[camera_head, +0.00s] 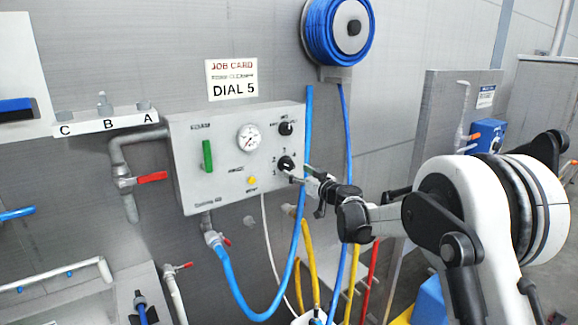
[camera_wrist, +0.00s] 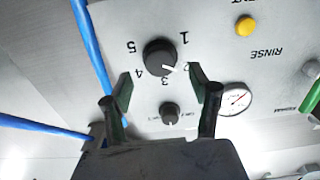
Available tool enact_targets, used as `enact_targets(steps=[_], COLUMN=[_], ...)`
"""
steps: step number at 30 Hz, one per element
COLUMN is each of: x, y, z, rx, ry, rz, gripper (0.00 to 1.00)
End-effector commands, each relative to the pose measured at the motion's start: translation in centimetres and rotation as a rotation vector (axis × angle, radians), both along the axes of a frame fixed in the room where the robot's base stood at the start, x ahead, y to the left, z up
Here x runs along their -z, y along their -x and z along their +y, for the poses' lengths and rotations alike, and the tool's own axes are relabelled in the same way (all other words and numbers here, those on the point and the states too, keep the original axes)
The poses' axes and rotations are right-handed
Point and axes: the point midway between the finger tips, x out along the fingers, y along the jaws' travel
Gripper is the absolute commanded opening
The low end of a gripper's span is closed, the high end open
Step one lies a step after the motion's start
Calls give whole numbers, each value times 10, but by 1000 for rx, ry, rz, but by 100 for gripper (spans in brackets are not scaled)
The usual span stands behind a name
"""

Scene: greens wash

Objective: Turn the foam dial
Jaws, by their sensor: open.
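The numbered dial (camera_head: 286,163) is a round black knob on the front of the grey control box. In the wrist view the dial (camera_wrist: 158,54) appears upside down, ringed by numbers 1 to 5. Its white pointer line aims at about the 2, which is partly behind a finger. My gripper (camera_wrist: 160,80) is open, with one finger on each side just below the dial in the wrist view, apart from it as far as I can tell. In the head view my gripper (camera_head: 303,178) is at the dial's lower right. A job card (camera_head: 232,79) reads "DIAL 5".
A smaller black knob (camera_head: 285,128) sits above the dial on the control box (camera_head: 222,180). A gauge (camera_head: 249,138), a green handle (camera_head: 208,156) and a yellow button (camera_head: 252,180) share the panel. A blue hose (camera_head: 307,130) hangs close to the box's right side.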

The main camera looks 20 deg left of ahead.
Motion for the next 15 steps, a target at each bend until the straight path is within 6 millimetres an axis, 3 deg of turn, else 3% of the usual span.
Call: enact_targets(steps=[6, 15], x=[-1, 0], y=[-20, -33], z=[29, 46], rx=[-1, 1], ry=[0, 0], rz=[0, 0], gripper=[57, 57])
